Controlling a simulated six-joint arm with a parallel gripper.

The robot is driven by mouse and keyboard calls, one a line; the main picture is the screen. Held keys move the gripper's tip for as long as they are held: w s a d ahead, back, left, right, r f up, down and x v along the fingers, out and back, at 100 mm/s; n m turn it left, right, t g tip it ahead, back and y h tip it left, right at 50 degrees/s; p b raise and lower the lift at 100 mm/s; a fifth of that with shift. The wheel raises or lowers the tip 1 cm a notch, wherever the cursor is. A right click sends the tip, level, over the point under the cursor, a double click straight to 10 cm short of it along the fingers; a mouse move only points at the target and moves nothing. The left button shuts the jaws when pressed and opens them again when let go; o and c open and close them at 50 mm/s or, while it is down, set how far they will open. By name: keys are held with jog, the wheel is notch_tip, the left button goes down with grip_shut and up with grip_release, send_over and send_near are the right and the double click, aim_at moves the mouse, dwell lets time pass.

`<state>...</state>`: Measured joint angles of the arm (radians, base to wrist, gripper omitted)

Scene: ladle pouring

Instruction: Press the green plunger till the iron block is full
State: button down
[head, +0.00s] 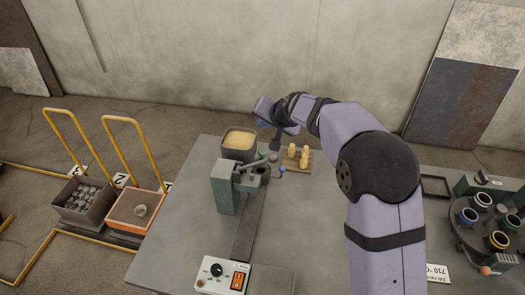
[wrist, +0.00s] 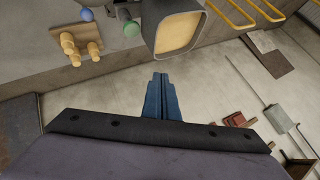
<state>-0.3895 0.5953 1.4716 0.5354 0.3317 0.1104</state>
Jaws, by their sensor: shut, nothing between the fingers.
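The green plunger knob (wrist: 131,28) shows near the top of the wrist view, beside a grey pot (wrist: 207,32) filled with tan material. In the head view the green knob (head: 263,153) is small and partly hidden among the dark levers. A grey-green block-shaped device (head: 226,192) stands in front of the pot (head: 240,154); I cannot tell if it is the iron block, and its inside is hidden. My gripper (wrist: 160,76) is shut and empty, its blue fingers together. It hangs behind the pot and levers, apart from the green knob.
A blue knob (head: 282,169) and a wooden board with several pegs (head: 297,158) sit right of the levers. A control box with an orange switch (head: 238,281) is at the front. A round carousel of cups (head: 484,222) stands at right. The table between is mostly clear.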

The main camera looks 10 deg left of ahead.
aim_at(264, 154)
jog(key=shift+f, duration=0.15)
notch_tip(264, 154, down, 9)
jog(key=b, duration=0.7)
jog(key=shift+r+b, duration=0.2)
jog(key=shift+b, duration=0.15)
jog(key=shift+f, duration=0.15)
dwell(1.5)
jog(key=shift+f+b, duration=0.25)
jog(key=shift+b, duration=0.25)
